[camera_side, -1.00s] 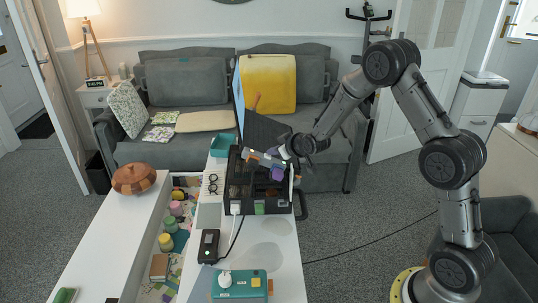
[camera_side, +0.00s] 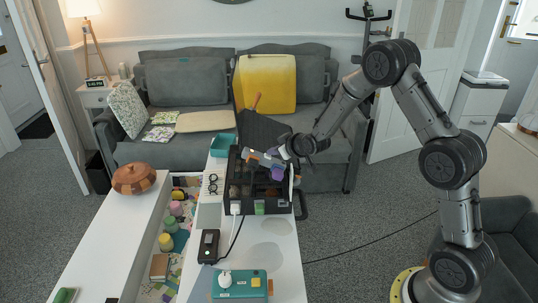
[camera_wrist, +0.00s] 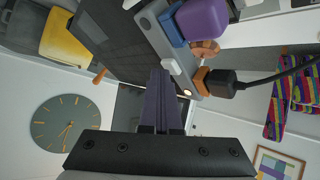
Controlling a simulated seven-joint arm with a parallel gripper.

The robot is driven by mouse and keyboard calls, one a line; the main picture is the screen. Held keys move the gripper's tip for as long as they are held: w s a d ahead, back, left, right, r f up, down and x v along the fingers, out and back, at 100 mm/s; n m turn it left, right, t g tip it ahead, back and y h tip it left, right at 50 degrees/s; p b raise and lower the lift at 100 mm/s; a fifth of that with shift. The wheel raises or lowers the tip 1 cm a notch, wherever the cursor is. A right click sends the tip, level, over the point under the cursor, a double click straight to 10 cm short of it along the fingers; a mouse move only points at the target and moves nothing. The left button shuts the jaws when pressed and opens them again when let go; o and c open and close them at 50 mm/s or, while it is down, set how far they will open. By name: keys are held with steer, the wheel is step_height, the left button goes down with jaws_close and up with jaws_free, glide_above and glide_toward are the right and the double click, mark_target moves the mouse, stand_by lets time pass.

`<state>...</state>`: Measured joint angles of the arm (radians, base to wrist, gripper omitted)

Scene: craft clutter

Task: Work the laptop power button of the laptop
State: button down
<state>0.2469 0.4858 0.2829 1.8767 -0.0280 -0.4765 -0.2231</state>
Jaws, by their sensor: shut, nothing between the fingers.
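The laptop shows in the wrist view as a grey edge strip (camera_wrist: 158,38) beside a dark panel (camera_wrist: 115,30). A small pale round spot (camera_wrist: 187,93) at the strip's lower end may be the power button; I cannot be sure. In the side view a tilted dark panel (camera_side: 262,130), seemingly the laptop's, stands behind the black organizer. My gripper (camera_wrist: 161,72) is shut and empty. Its tips are close to the strip's lower end and a pale grey block (camera_wrist: 178,72); contact cannot be told. In the side view my gripper (camera_side: 278,155) is above the organizer.
Purple (camera_wrist: 202,18) and blue (camera_wrist: 170,28) blocks and a black plug with its cable (camera_wrist: 225,82) crowd the strip. The black organizer (camera_side: 234,205) stands on the white table (camera_side: 272,258). A teal box (camera_side: 240,283) lies in front.

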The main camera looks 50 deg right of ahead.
stand_by(0.8)
steer(key=shift+s+d+r, duration=0.15)
steer(key=shift+r, duration=0.25)
steer(key=shift+s+d+r, duration=0.1)
steer(key=shift+d+r, duration=0.05)
steer(key=shift+r, duration=0.25)
steer(key=r, duration=0.1)
steer(key=s+d+r, duration=0.1)
steer(key=r, duration=0.2)
steer(key=shift+s+d+r, duration=0.25)
steer(key=shift+s+d, duration=0.05)
steer(key=shift+a, duration=0.1)
